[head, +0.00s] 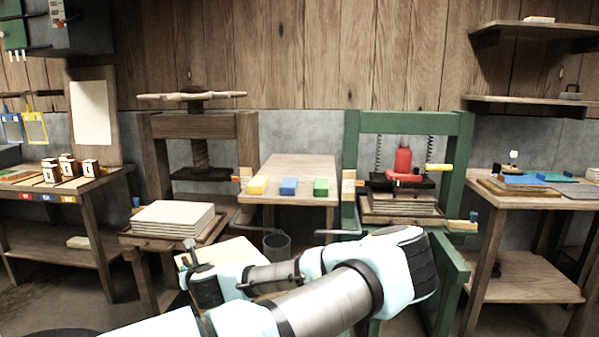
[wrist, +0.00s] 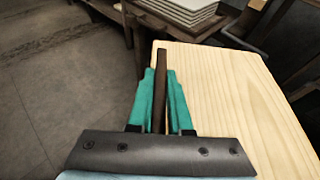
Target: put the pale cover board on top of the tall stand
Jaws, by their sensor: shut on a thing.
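The pale cover board (wrist: 225,95) fills the right of the wrist view, a flat light-wood panel with a dark brown strip (wrist: 160,85) along its left side. My gripper (wrist: 160,80) has its teal fingers shut on this strip. In the head view part of the pale board (head: 232,252) shows behind my arm, in front of the left press; the arm hides the rest of it and my fingertips. I cannot tell whether anything supports the board from below. Which piece of furniture is the tall stand is not clear from these views.
A stack of pale sheets (head: 172,217) lies on a low table before the wooden press (head: 195,125). A central bench (head: 300,165) carries yellow, blue and green blocks. The green press (head: 350,150) stands right of it. Side tables stand left and right. A bucket (head: 277,246) is on the floor.

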